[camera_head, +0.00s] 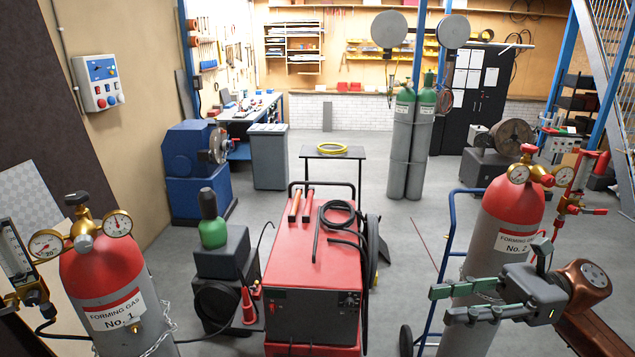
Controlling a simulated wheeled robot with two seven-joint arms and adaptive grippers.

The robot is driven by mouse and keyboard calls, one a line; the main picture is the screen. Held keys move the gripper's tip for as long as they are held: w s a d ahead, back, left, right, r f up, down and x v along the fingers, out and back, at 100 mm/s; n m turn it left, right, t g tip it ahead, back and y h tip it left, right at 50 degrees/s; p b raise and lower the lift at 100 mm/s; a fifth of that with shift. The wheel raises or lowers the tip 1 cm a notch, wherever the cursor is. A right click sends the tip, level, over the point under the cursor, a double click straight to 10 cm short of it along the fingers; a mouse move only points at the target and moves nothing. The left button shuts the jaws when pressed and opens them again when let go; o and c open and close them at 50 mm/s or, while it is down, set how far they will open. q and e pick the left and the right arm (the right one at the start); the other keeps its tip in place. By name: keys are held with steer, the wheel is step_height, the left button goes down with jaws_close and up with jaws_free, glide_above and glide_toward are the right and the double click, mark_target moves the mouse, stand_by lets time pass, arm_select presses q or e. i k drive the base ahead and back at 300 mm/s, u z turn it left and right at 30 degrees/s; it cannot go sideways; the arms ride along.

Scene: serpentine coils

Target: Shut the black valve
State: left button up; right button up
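The black valve (76,199) is a dark knob on top of the left red-and-grey gas cylinder (105,290), labelled "Forming Gas No. 1". Two round gauges flank it; I cannot tell how far it is turned. My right gripper (485,284) is at the lower right, in front of the cylinder labelled "No. 2" (515,205). Its green-grey fingers are spread and point left, with one finger up, and hold nothing that I can see. It is far from the black valve. My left gripper is not in view.
A red welding machine (312,250) stands between the two cylinders. A blue hand cart (446,240) is by the right cylinder, which has a red valve (529,150). A flowmeter (15,255) is beside the left cylinder. Open floor lies behind.

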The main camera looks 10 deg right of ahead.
mark_target(77, 198)
steer(key=u, duration=0.15)
steer(key=i, duration=2.35)
steer(key=u, duration=1.2)
steer(key=i, duration=0.25)
steer(key=u, duration=2.15)
